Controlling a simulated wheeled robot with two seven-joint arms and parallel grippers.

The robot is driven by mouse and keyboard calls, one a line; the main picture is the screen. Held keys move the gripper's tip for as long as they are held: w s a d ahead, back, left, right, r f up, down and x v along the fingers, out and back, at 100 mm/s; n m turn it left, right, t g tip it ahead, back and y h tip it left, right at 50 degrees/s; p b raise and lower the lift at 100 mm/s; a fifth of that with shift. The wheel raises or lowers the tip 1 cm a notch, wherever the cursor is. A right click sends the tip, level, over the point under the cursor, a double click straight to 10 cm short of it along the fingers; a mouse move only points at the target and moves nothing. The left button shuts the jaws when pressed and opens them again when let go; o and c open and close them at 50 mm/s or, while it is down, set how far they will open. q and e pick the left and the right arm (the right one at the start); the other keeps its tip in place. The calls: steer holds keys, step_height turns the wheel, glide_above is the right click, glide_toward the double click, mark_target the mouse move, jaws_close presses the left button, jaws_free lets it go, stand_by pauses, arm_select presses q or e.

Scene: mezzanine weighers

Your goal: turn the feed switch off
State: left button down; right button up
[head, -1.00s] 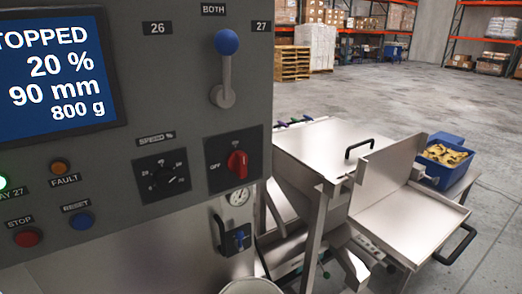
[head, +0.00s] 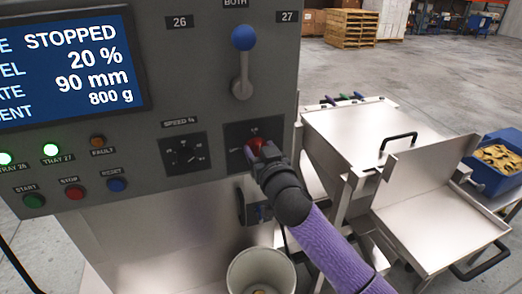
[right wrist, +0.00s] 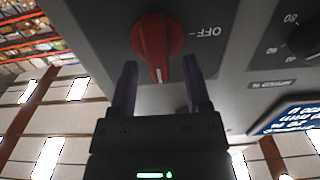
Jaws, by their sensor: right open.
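The feed switch is a red rotary knob (head: 256,145) on a dark plate (head: 236,133) on the grey control panel. It also shows in the right wrist view (right wrist: 157,38), where the panel appears upside down. Its white mark points down there, away from the OFF label (right wrist: 205,32) beside it. My right gripper (head: 258,153) is at the switch in the head view and hides part of it. In the right wrist view its two fingers (right wrist: 159,72) are open, one on each side of the knob's lower end, with gaps showing. My left gripper is not in view.
A blue-knobbed lever (head: 242,70) stands above the switch, and a speed dial (head: 184,155) is left of it. The screen (head: 65,65) reads STOPPED. A white bucket (head: 233,272) is below. Steel hoppers (head: 350,125) stand to the right.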

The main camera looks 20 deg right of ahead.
jaws_close()
stand_by(0.5)
steer(key=n+p, duration=0.1)
steer(key=n, duration=0.3)
steer(key=shift+a, duration=0.2)
steer(key=n, duration=0.1)
steer(key=n+p, duration=0.1)
steer(key=n, duration=0.2)
steer(key=shift+a+f+n, duration=0.15)
steer(key=shift+a+n, duration=0.1)
steer(key=shift+n, duration=0.05)
steer(key=n, duration=0.3)
steer(key=n+p, duration=0.1)
steer(key=shift+a+f, duration=0.2)
steer(key=shift+f, duration=0.05)
steer(key=shift+f+n, duration=0.2)
steer(key=shift+n, duration=1.15)
steer(key=shift+f+n, duration=0.15)
steer(key=shift+n, duration=1.2)
